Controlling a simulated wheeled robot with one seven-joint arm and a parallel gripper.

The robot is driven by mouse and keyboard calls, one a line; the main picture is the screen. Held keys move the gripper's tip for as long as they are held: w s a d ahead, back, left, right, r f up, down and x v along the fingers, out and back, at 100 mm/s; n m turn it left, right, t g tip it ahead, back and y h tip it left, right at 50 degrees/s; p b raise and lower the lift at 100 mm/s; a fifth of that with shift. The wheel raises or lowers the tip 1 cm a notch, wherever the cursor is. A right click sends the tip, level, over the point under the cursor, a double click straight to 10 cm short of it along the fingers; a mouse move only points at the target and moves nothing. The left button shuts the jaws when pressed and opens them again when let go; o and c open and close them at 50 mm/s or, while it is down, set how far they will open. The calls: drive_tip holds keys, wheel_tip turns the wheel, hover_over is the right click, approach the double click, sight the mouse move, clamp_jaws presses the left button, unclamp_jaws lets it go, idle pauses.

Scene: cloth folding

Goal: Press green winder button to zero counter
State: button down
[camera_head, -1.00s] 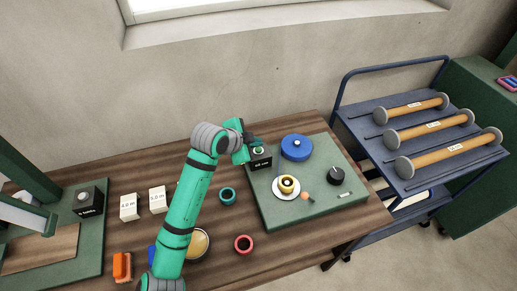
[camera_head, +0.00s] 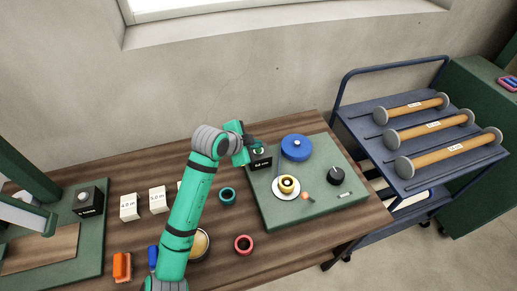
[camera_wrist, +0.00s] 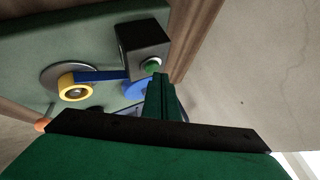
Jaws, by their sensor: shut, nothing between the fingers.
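The green winder button (camera_wrist: 152,65) sits on the face of a black counter box (camera_wrist: 143,42) in the wrist view. In the head view the box (camera_head: 259,163) stands at the back left of the green winder base, its display too small to read surely. My gripper (camera_wrist: 160,76) is shut and empty, its fingertips right at the lower edge of the button. I cannot tell whether they touch it. In the head view my gripper (camera_head: 257,146) is over the box top and partly covers the button.
A blue cart (camera_head: 355,115) stands right of the table.

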drive_tip(key=shift+f, duration=0.4)
idle(0.6)
drive_tip(key=shift+r, duration=0.9)
drive_tip(key=shift+r, duration=0.1)
drive_tip(key=shift+r, duration=2.4)
